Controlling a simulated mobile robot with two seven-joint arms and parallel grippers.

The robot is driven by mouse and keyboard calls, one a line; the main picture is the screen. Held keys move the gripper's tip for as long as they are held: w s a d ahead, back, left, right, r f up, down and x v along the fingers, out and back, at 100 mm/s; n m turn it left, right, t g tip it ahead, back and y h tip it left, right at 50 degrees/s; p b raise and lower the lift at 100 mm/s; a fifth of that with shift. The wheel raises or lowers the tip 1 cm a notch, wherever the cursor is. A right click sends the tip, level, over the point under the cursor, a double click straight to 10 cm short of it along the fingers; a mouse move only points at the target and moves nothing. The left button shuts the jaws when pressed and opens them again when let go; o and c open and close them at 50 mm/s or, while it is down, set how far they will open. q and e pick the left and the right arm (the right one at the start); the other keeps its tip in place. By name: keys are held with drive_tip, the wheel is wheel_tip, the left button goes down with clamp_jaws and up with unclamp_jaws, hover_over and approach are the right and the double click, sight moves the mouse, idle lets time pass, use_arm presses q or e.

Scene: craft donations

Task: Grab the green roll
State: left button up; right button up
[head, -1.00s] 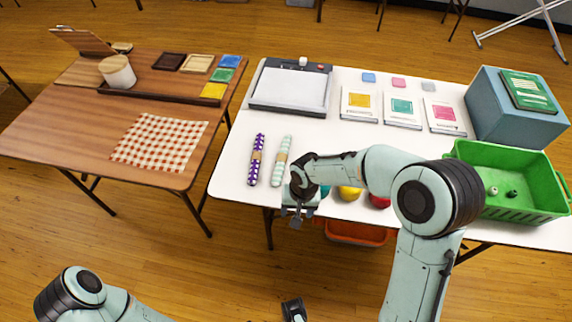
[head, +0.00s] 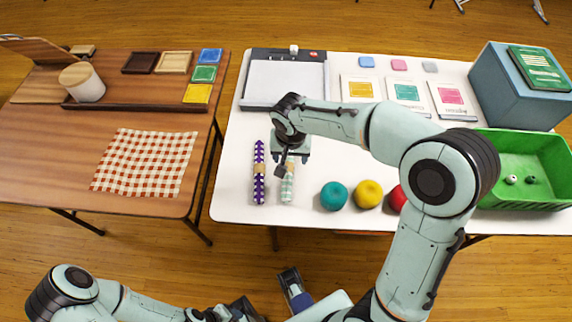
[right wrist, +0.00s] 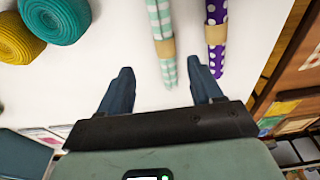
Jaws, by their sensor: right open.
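In the right wrist view the green roll (right wrist: 162,35) reaches between the two open fingers of that gripper (right wrist: 160,78). I cannot tell the gripper's height above it. A purple roll with white dots (head: 259,180) lies parallel beside it; it also shows in the right wrist view (right wrist: 216,35). My left arm is low in the head view, and its jaws are unclear.
Teal (head: 333,195), yellow (head: 368,193) and red (head: 398,198) round coils sit to the right. A green bin (head: 545,195) and blue box (head: 525,95) stand further right. A paper trimmer (head: 285,80) is behind. A wooden table (head: 60,130) stands left across a gap.

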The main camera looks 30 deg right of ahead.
hover_over(290, 169)
drive_tip(key=f, duration=0.4)
drive_tip(key=shift+s+a+f, duration=0.2)
drive_tip(key=shift+s+f, duration=0.1)
drive_tip(key=shift+s, duration=0.05)
drive_tip(key=f, duration=0.1)
drive_tip(key=w+f, duration=0.1)
drive_tip(key=f, duration=0.3)
drive_tip(key=shift+w+b, duration=0.25)
drive_tip(key=shift+b, duration=0.1)
drive_tip(key=c, duration=1.1)
